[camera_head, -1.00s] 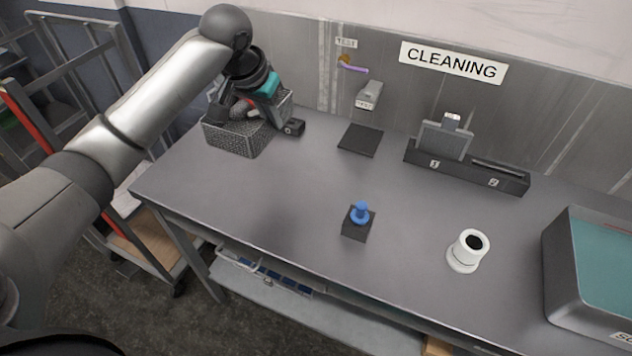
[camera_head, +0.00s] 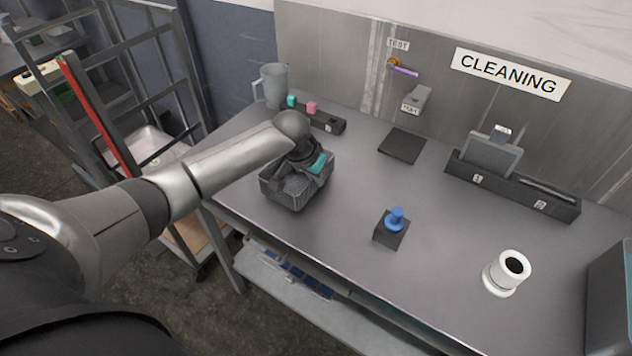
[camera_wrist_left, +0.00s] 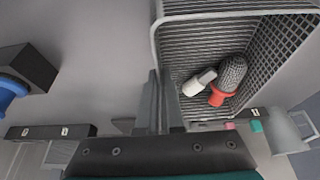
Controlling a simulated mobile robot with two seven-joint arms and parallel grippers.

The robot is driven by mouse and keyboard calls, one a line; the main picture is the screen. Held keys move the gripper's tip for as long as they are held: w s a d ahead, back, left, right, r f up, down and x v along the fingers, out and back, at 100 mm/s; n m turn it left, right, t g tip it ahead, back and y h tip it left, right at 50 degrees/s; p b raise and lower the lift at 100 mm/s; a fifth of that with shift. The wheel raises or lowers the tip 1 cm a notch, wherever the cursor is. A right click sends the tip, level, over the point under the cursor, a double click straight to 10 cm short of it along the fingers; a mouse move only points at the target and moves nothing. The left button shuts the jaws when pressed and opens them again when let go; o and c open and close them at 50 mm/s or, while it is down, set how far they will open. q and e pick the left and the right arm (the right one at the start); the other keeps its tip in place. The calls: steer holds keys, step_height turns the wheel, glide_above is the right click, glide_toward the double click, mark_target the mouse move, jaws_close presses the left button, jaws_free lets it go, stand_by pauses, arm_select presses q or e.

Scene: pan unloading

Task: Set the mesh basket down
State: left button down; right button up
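The grey mesh basket (camera_head: 289,197) is over the left part of the table, behind its front edge. I cannot tell whether its bottom touches the tabletop. My left gripper (camera_head: 302,172) reaches in from the left over the basket and partly hides it. In the left wrist view, the fingers (camera_wrist_left: 163,105) are closed on one wall of the basket (camera_wrist_left: 192,60). Inside lie a dark mesh-like piece with a red collar (camera_wrist_left: 232,75) and a small white piece (camera_wrist_left: 199,82). My right gripper is not in view.
A grey jug (camera_head: 273,84) and a dark holder (camera_head: 327,122) with teal and pink pieces stand behind the basket. A black block with a blue knob (camera_head: 397,218) is to its right. A white cup-like part (camera_head: 505,272) is farther right. Bare tabletop lies between.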

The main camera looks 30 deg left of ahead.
arm_select(q)
steer(key=shift+f, duration=0.5)
steer(key=shift+f, duration=0.2)
steer(key=c, duration=1.1)
jaws_free()
steer(key=shift+s+r, duration=0.1)
steer(key=shift+r, duration=0.35)
steer(key=p+v, duration=0.2)
steer(key=v, duration=0.9)
steer(key=shift+r, duration=0.25)
